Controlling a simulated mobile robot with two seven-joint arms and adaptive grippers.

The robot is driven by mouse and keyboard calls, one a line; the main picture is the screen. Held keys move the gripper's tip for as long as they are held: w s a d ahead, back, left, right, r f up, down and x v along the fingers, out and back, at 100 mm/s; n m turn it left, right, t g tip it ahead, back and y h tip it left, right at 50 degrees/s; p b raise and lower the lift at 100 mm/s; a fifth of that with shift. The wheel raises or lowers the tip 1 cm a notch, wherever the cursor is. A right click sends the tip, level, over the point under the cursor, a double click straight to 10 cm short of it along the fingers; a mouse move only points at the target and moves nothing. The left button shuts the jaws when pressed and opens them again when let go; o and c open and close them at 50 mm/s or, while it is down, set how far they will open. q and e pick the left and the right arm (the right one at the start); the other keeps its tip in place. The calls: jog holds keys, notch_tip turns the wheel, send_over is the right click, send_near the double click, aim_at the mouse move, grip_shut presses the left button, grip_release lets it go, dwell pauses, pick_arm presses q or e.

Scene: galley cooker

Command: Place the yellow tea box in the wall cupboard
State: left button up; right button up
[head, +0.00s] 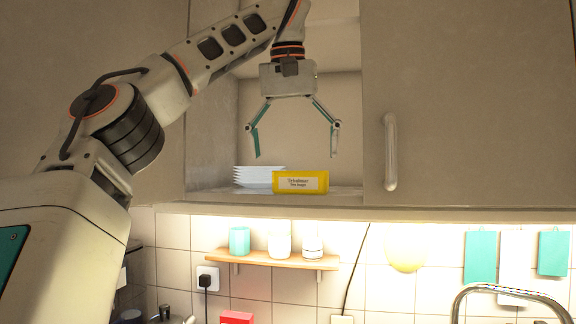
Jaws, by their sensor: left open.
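The yellow tea box (300,182) lies on the lower shelf of the open wall cupboard (338,190), near its front edge. Its pale label faces me. My left gripper (296,154) is open and empty above the box, with its fingers pointing down and spread. A gap shows between the fingertips and the box, and nothing is held. My right gripper is not in view.
A stack of white plates (258,176) stands beside the box on the left. A closed cupboard door with a handle (390,152) is on the right. Below, a small wooden shelf (272,258) holds several jars, and a tap (510,290) stands at the lower right.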

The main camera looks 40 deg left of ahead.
pick_arm(q)
jog(key=s+d, duration=0.1)
jog(key=s+b, duration=0.1)
jog(key=s, duration=0.1)
jog(key=s+d, duration=0.1)
jog(key=shift+s+d, duration=0.25)
jog(key=shift+d, duration=0.1)
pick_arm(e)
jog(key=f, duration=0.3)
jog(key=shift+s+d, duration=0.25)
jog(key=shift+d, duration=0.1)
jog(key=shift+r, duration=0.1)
